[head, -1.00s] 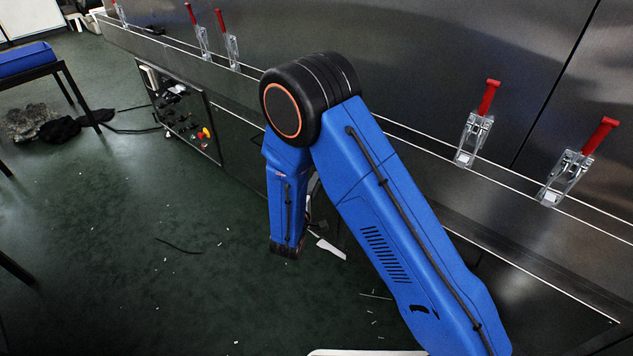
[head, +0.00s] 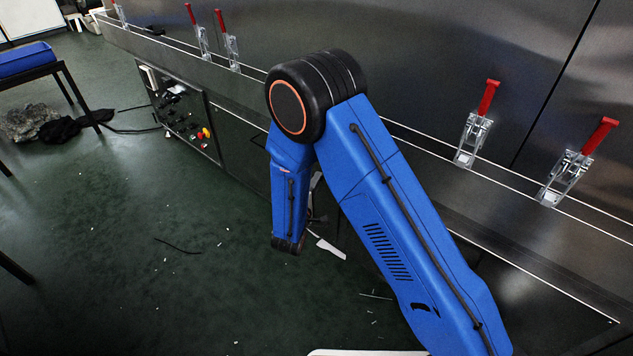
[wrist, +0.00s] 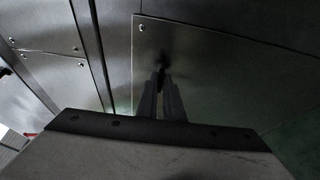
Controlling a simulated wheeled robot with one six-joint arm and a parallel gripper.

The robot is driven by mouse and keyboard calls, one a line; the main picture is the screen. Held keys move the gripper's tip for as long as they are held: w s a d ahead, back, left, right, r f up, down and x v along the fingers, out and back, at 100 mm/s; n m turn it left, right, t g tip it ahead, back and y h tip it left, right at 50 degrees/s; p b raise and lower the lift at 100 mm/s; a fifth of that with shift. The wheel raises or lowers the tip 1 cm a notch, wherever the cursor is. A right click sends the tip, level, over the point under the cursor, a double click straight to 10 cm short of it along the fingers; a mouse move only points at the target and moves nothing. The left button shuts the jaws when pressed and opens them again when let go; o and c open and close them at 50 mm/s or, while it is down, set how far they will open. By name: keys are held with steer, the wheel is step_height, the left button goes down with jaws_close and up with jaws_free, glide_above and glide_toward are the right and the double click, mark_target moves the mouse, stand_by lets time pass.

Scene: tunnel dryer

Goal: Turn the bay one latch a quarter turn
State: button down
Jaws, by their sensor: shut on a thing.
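In the wrist view my gripper (wrist: 161,82) reaches up to a grey metal panel (wrist: 215,75) with screws at its corners. Its two fingers are close together, shut on a small dark latch (wrist: 161,70) on the panel face. The latch is mostly hidden between the fingertips, and I cannot tell which way it is turned. In the head view my own arm hides the gripper and the latch.
Several red-handled toggle clamps (head: 475,130) line the ledge of the steel housing. A control box (head: 180,115) with coloured buttons sits low at left. The green floor (head: 130,240) is mostly open, with scattered scraps.

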steer(key=shift+w+a+r+n+g+h, duration=0.1)
steer(key=shift+n+g+h, duration=0.7)
steer(key=shift+n, duration=1.35)
steer(key=shift+w+a+r+n+g+h, duration=0.15)
steer(key=shift+n+g+h, duration=0.2)
steer(key=shift+n+g, duration=1.45)
steer(key=shift+s+a+r+n+g+h, duration=0.1)
steer(key=shift+n+g+h, duration=0.5)
steer(key=shift+n, duration=1.95)
steer(key=c, duration=1.9)
jaws_free()
